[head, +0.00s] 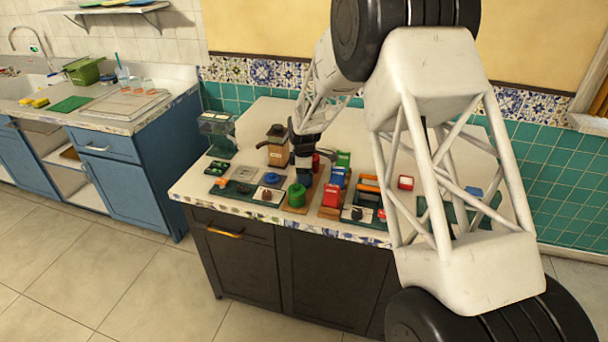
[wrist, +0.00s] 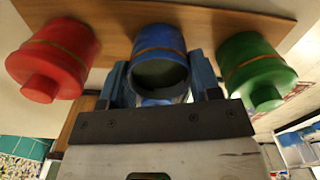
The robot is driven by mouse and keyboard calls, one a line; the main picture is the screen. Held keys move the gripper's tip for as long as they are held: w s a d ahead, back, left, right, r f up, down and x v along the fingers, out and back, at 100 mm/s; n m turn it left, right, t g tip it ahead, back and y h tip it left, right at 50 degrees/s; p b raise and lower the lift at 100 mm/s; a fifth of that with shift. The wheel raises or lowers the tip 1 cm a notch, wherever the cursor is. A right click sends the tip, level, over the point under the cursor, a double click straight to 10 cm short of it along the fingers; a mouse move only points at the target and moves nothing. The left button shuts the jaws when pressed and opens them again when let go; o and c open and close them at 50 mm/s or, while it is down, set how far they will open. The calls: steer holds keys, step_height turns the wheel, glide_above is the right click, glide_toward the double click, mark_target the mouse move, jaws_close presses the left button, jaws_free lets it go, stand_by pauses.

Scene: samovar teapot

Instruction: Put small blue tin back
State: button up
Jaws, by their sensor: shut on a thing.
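My gripper (wrist: 163,92) is shut on the small blue tin (wrist: 160,52), with a blue finger on each side of it. The tin's near end shows a dark round hollow, with no knob. It is between a red tin (wrist: 52,60) and a green tin (wrist: 254,68), both with knobbed lids, at a wooden board (wrist: 220,22). I cannot tell whether the blue tin touches the board. In the head view my gripper (head: 304,168) is over the board (head: 293,209), behind the green tin (head: 297,194); the blue tin is mostly hidden there.
A blue knobbed piece (head: 271,179) lies on a small mat to the left. A brown grinder-like item (head: 277,148) stands behind it. Red and blue boxes (head: 332,195) stand close on the right. My arm covers part of the counter's right side.

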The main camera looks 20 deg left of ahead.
steer(key=shift+f, duration=0.15)
steer(key=o, duration=1)
steer(key=shift+r, duration=0.2)
step_height(320, 180, up, 12)
stand_by(1.0)
